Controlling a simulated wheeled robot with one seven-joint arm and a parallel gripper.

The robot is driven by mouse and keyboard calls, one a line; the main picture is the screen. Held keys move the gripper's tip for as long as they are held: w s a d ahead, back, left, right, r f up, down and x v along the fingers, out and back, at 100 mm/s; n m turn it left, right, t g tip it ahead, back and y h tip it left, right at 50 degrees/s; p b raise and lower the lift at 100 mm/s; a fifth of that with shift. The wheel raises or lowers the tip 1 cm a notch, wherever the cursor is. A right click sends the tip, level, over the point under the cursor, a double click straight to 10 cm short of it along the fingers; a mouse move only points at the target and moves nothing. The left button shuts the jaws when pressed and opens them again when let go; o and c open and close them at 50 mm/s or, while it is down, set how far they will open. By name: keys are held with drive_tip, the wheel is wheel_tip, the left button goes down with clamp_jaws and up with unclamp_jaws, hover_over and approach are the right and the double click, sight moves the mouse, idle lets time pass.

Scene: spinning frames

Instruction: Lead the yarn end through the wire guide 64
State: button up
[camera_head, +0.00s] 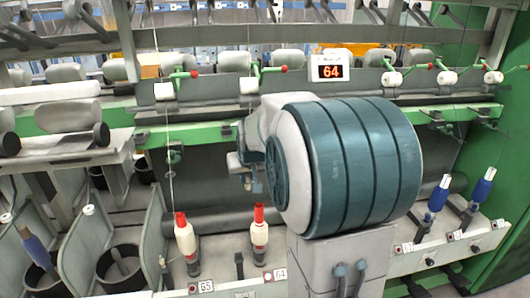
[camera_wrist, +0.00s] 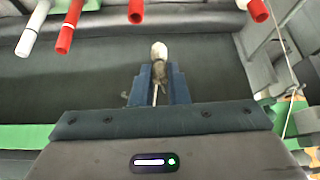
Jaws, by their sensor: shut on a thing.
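My gripper (camera_wrist: 159,78) shows in the wrist view with its two blue fingers close together. A thin pale strand (camera_wrist: 155,96), which looks like the yarn end, lies between them. A small whitish rounded piece (camera_wrist: 158,50) is at the fingertips; I cannot tell what it is. In the head view my large teal arm link covers much of station 64, and my gripper is mostly hidden beside it. The lit 64 display (camera_head: 330,72) is above the arm. A red-tipped bobbin (camera_head: 259,236) stands by the 64 label (camera_head: 281,274). I cannot make out wire guide 64.
A second red-tipped bobbin (camera_head: 186,240) stands at station 65, with a vertical yarn above it. Blue-tipped bobbins (camera_head: 438,194) stand on the right. Green rails with white rollers (camera_head: 248,87) run across above. Grey dividers and dark cans (camera_head: 121,268) fill the lower left.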

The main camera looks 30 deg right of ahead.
drive_tip(key=s+d+r, duration=0.3)
drive_tip(key=r, duration=0.5)
drive_tip(key=w+d+f, duration=0.2)
drive_tip(key=w+f, duration=0.1)
drive_tip(key=w, duration=0.3)
drive_tip(key=shift+w+f+m, duration=0.2)
drive_tip(key=shift+f+m, duration=0.1)
drive_tip(key=shift+m, duration=0.1)
drive_tip(key=shift+d, duration=0.1)
drive_tip(key=s+a+r, duration=0.2)
drive_tip(key=s+r, duration=0.1)
drive_tip(key=s, duration=0.4)
drive_tip(key=shift+s+r, duration=0.2)
drive_tip(key=shift+r, duration=0.2)
